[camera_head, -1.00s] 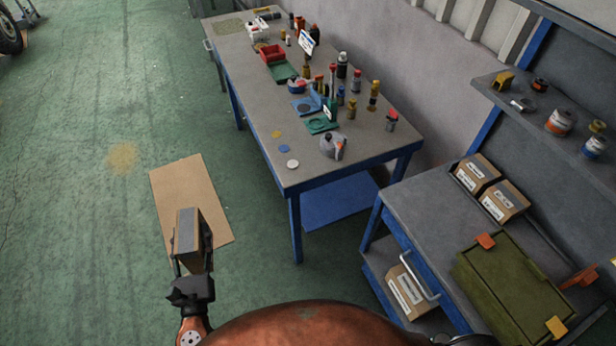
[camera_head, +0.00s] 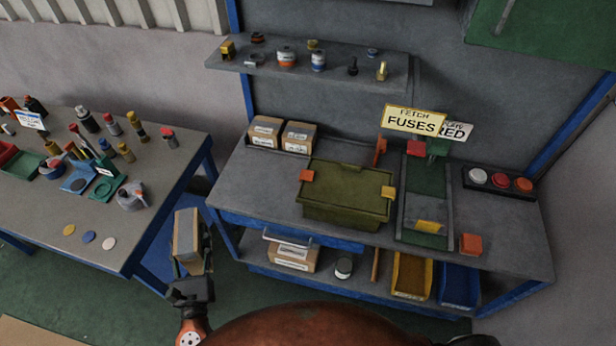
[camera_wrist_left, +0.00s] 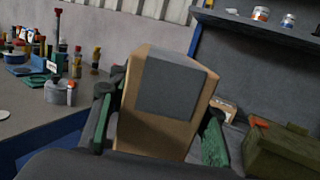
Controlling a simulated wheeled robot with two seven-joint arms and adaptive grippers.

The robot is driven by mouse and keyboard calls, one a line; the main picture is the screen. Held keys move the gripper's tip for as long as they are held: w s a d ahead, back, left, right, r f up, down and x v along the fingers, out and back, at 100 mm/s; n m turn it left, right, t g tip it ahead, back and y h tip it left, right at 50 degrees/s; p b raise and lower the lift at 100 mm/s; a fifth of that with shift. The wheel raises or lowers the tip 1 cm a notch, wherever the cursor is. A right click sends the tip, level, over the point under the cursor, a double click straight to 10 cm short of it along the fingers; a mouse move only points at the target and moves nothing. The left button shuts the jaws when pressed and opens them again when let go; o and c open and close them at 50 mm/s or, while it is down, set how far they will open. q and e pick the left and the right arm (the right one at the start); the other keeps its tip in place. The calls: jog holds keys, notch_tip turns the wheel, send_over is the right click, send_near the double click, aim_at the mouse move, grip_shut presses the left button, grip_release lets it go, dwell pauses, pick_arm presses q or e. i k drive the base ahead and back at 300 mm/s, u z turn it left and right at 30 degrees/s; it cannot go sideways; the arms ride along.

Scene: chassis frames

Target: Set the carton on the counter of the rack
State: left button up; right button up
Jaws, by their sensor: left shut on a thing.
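The carton (camera_head: 186,236) is a brown cardboard box with a grey patch. My left gripper (camera_head: 190,262) is shut on it and holds it up in front of the gap between the table and the rack. In the left wrist view the carton (camera_wrist_left: 150,135) sits between the two green-padded fingers, slightly tilted. The rack's counter (camera_head: 240,180) is a grey top with blue edges, to the right of the gripper and apart from the carton. My right gripper is not in view.
On the counter stand two small cartons (camera_head: 282,136), a green lidded crate (camera_head: 345,192), a framed green tray (camera_head: 428,205) and a button box (camera_head: 498,182). A bare strip lies left of the crate. The cluttered table (camera_head: 60,200) is at left; a shelf (camera_head: 330,75) hangs above.

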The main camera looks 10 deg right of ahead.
aim_at(259, 187)
jog(key=z, duration=0.2)
jog(key=i, duration=1)
